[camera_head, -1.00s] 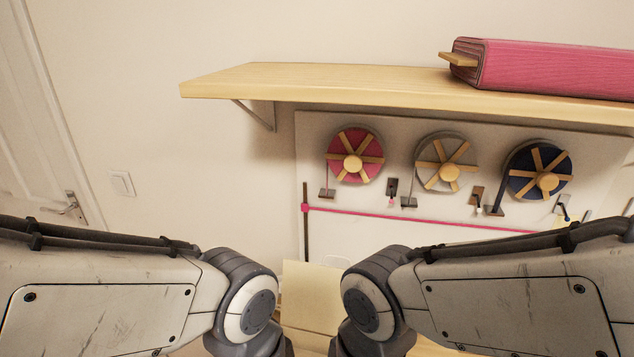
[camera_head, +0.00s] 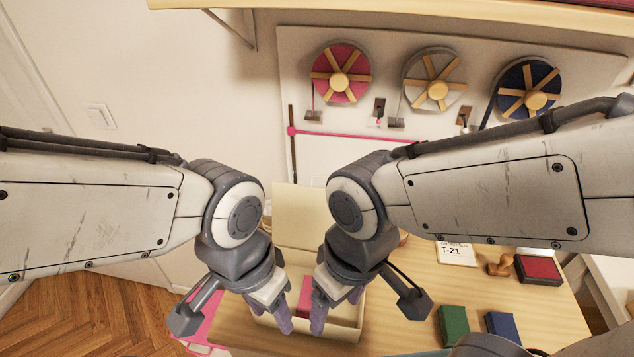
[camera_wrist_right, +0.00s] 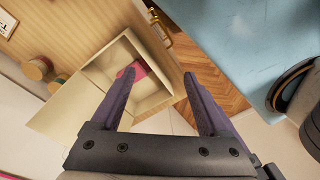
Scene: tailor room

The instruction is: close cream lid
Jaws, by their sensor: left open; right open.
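A cream box (camera_head: 347,333) stands on the wooden table, its cream lid (camera_head: 297,205) raised at the back. In the right wrist view the box (camera_wrist_right: 157,102) is open and its lid (camera_wrist_right: 62,112) extends to the lower left. A pink item (camera_head: 305,296) lies inside; it also shows in the right wrist view (camera_wrist_right: 138,70). My left gripper (camera_head: 270,313) is open and empty over the box's left side. My right gripper (camera_head: 336,312) is open and empty over the box. My arms hide part of the lid and box.
A T-21 card (camera_head: 456,254), a wooden stamp (camera_head: 499,266) and a red pad (camera_head: 538,269) lie right on the table. Green (camera_head: 453,325) and blue (camera_head: 502,328) blocks are nearer. A shelf (camera_head: 400,17) overhangs the back wall with ribbon reels (camera_head: 437,90).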

